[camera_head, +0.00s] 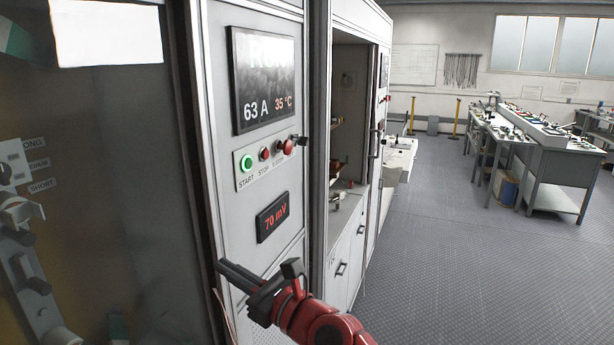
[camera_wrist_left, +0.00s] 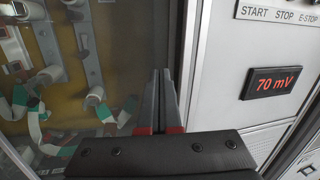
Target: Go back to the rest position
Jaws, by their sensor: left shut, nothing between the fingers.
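My left gripper (camera_head: 228,268) is in the lower middle of the head view, in front of the cabinet, with its red arm running down to the bottom edge. Its dark fingers are together with nothing between them. In the left wrist view the fingers (camera_wrist_left: 161,88) stand side by side near the seam between the glass door and the control panel. The control panel (camera_head: 222,160) carries a lit green START button (camera_head: 246,162). I cannot tell whether the fingertips touch the cabinet. My right gripper is not in view.
A glass door (camera_head: 120,170) on the left covers fittings with switch labels. The display (camera_head: 263,82) reads 63 A and 35 °C; the small meter (camera_head: 272,216) reads 70 mV. An open bay (camera_head: 348,130) stands beyond. Clear floor (camera_head: 480,270) lies right, with workbenches (camera_head: 560,160) behind.

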